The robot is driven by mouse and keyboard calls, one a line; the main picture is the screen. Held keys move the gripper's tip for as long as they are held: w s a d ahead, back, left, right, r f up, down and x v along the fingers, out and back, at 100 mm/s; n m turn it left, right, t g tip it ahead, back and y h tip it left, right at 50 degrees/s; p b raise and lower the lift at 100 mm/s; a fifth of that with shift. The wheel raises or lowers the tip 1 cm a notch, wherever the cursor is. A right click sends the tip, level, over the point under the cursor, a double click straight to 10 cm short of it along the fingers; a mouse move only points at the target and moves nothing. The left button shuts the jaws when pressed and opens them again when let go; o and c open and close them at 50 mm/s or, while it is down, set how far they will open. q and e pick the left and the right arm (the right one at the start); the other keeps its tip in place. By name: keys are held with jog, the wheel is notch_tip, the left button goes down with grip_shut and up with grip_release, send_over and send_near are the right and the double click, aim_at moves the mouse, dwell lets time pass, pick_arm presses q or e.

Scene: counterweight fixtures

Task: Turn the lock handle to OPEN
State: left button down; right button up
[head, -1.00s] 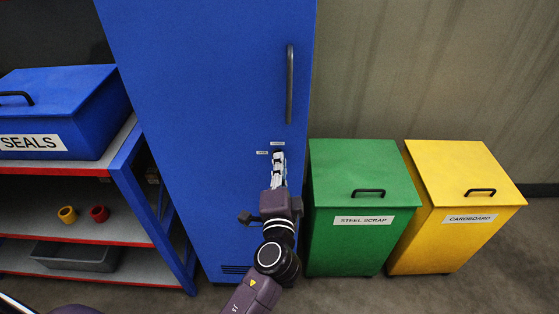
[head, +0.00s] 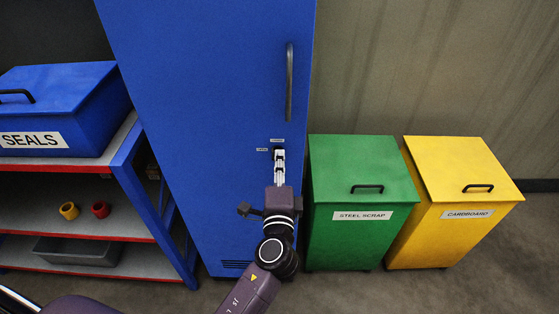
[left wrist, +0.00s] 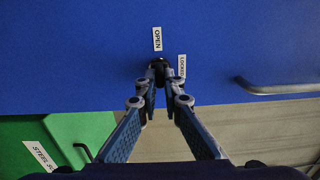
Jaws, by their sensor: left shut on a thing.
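The lock handle (left wrist: 158,64) is a small dark piece on the blue cabinet door (head: 205,110). In the left wrist view an OPEN label (left wrist: 157,39) is above it and a LOCKED label (left wrist: 181,66) is on its right. In the head view these small labels are left of and above the lock, too small to read. My left gripper (head: 279,155) is at the lock, shut on the handle; its fingertips also show in the left wrist view (left wrist: 160,76). The fingers hide much of the handle, so its exact angle is unclear. My right gripper is not in view.
A long door handle (head: 289,82) is above the lock. A green STEEL SCRAP bin (head: 358,180) and a yellow CARDBOARD bin (head: 465,175) stand to the right. A shelf (head: 95,220) with a blue SEALS box (head: 75,100) is on the left.

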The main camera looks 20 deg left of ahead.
pick_arm(q)
jog(key=c, duration=2.1)
grip_release()
jog(key=v, duration=1.2)
